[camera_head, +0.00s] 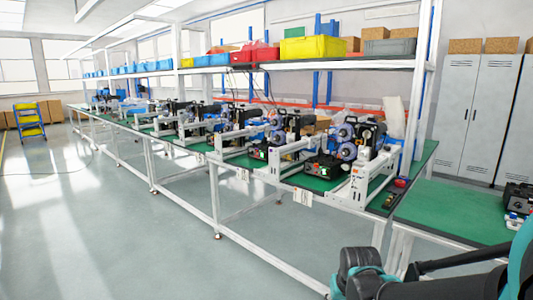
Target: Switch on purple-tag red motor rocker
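A row of coder machines stands on a long green-topped bench (375,203). The nearest coder (357,178) has a white frame, blue reels and a black control box (325,167) with a small green lit spot. Another coder (275,140) stands to its left, with a black box and green light. I cannot make out a purple tag or a red motor rocker at this size. Small white labels (302,197) hang at the bench front edge. Parts of my teal and black arm show at the lower right, well in front of the bench. My gripper's fingers do not show.
A separate green table (455,212) with a dark device (517,197) stands at the right. A shelf with yellow (310,48), red and blue bins runs above the bench. Grey lockers (475,110) stand behind. The floor (110,220) at the left is open.

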